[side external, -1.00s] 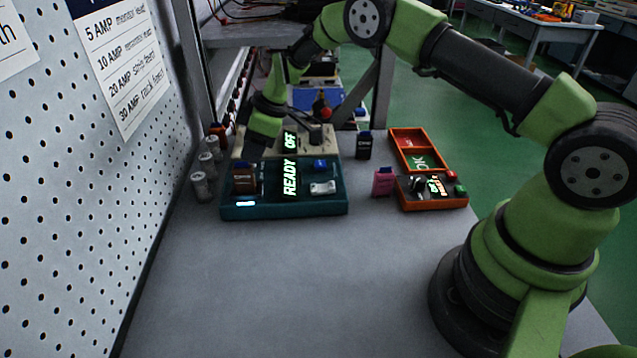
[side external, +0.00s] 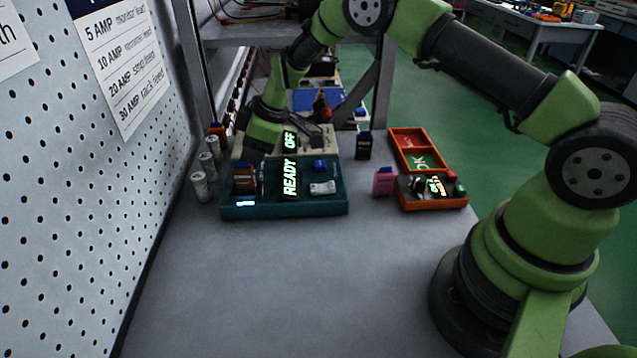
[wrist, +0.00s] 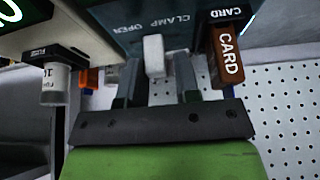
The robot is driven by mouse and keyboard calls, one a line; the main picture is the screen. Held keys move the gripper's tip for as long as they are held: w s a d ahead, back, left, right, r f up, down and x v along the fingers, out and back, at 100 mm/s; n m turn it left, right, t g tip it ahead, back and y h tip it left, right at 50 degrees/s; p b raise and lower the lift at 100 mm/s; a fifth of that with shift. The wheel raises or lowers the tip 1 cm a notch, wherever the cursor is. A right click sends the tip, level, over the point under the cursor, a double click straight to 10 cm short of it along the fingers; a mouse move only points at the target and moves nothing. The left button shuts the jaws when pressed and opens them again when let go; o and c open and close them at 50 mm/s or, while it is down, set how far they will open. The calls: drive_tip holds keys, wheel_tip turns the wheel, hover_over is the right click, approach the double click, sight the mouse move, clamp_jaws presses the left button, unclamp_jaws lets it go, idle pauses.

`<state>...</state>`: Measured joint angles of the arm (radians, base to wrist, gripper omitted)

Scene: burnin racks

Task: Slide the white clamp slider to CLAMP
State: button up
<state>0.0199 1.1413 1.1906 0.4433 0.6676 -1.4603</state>
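The white clamp slider (wrist: 153,56) sits on the teal fixture (side external: 285,209), near the printed words OPEN and CLAMP in the wrist view. My gripper (wrist: 158,80) is open, with one dark finger on each side of the slider. Gaps show between the fingers and the slider, so it is not gripped. In the side view my gripper (side external: 243,158) is low at the back left of the fixture, and the slider is hard to make out there. A brown CARD piece (wrist: 227,55) stands just right of the fingers in the wrist view.
The fixture has a lit READY display (side external: 290,178), a blue part (side external: 320,164) and a white part (side external: 322,188). A beige unit (side external: 318,140) reading OFF stands behind it. Grey cylinders (side external: 199,187) stand at left. A pink block (side external: 383,182) and orange tray (side external: 432,205) are at right.

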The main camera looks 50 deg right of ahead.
drive_tip(key=shift+s+a, duration=0.5)
drive_tip(key=shift+a, duration=0.05)
drive_tip(key=shift+w+d, duration=0.1)
idle(0.4)
drive_tip(key=shift+r, duration=0.2)
wheel_tip(320, 180, up, 7)
drive_tip(key=shift+f, duration=0.2)
idle(0.4)
